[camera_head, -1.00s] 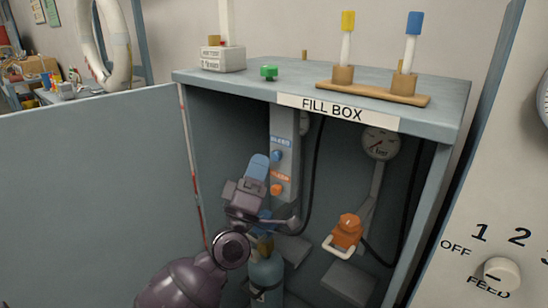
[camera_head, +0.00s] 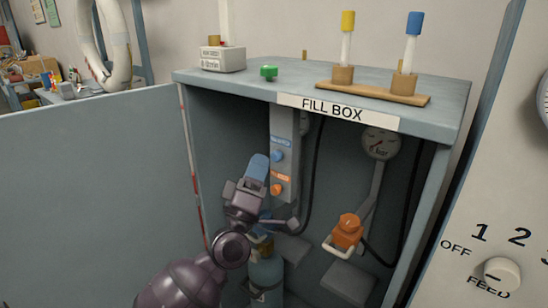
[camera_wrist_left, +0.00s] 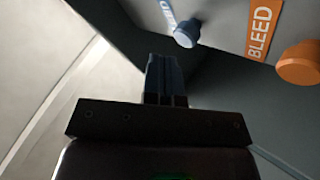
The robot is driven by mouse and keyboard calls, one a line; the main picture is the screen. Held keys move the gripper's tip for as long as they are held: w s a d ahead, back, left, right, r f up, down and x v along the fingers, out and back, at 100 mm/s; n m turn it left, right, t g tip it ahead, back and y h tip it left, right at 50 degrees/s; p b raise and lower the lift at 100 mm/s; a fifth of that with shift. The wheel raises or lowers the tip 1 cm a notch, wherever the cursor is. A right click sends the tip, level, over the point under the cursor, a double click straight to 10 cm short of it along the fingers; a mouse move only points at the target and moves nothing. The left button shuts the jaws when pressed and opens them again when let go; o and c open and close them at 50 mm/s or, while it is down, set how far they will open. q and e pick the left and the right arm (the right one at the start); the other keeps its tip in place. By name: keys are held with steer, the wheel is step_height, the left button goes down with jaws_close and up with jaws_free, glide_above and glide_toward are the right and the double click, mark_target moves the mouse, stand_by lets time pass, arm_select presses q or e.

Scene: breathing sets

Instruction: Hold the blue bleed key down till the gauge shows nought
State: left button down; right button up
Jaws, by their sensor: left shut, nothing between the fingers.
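The blue bleed key (camera_head: 278,156) is a round knob on the grey panel inside the fill box. An orange knob (camera_head: 277,189) sits below it. In the left wrist view the blue key (camera_wrist_left: 186,33) is beyond the fingertips, and the label by the orange knob (camera_wrist_left: 300,62) reads BLEED; the blue label is cut off. My left gripper (camera_head: 259,163) is shut and empty, just left of the blue key; I see no clear contact. Its shut fingers also show in the wrist view (camera_wrist_left: 165,72). The round gauge (camera_head: 381,143) hangs at right; its reading is too small to tell.
The fill box (camera_head: 455,120) is open in front, with its door (camera_head: 90,200) at left. A wooden stand (camera_head: 375,93) and a green knob (camera_head: 269,72) are on top.

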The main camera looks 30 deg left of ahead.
arm_select(q)
steer(key=shift+w, duration=0.1)
stand_by(0.4)
steer(key=shift+w, duration=0.3)
steer(key=shift+w, duration=0.25)
stand_by(0.6)
steer(key=shift+w, duration=0.3)
stand_by(0.4)
steer(key=shift+d, duration=0.1)
stand_by(0.5)
stand_by(0.7)
stand_by(0.8)
stand_by(0.6)
